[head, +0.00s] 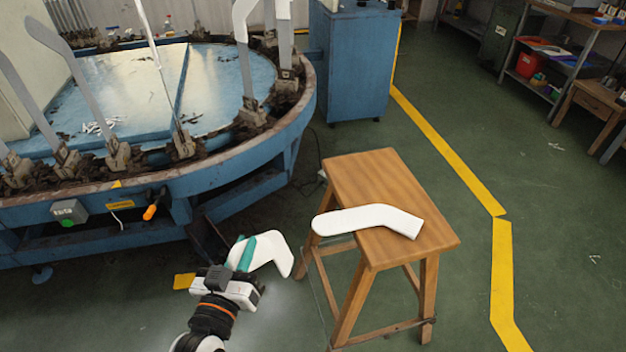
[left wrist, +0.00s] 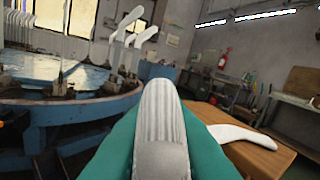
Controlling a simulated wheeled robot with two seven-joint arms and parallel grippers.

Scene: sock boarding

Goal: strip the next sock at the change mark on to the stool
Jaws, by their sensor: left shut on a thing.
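My left gripper (head: 243,254), with green fingers, is shut on a white sock (head: 272,252). The sock is off any board and hangs in the air between the round machine and the stool, left of the stool. In the left wrist view the held sock (left wrist: 162,130) stands up ribbed between the green fingers. The wooden stool (head: 385,175) has another white sock (head: 365,217) lying flat across its seat, its left end past the edge. On the blue round machine (head: 290,135), a white-covered board (head: 241,20) stands at the far right side. My right gripper is not in view.
Several bare grey boards (head: 85,85) stand along the machine's near left rim. A yellow triangle (head: 116,184) marks the rim. A blue cabinet (head: 350,65) stands behind the stool. Green floor with a yellow line (head: 450,160) is clear to the right.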

